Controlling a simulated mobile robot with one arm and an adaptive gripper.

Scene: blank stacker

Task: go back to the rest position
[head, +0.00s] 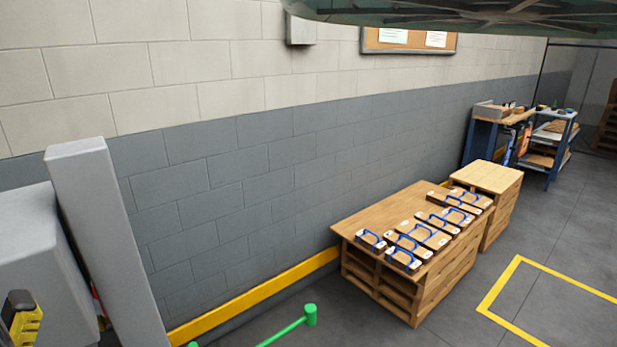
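My gripper does not show clearly anywhere in the head view, so its opening and contents are hidden from me. The task names no other object.
A pallet stack with a wooden top (352,229) holds several wooden blocks with blue handles (422,232). A second pallet stack (487,177) and a blue-legged workbench (487,135) stand beyond. A yellow rail (265,290) runs along the wall.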

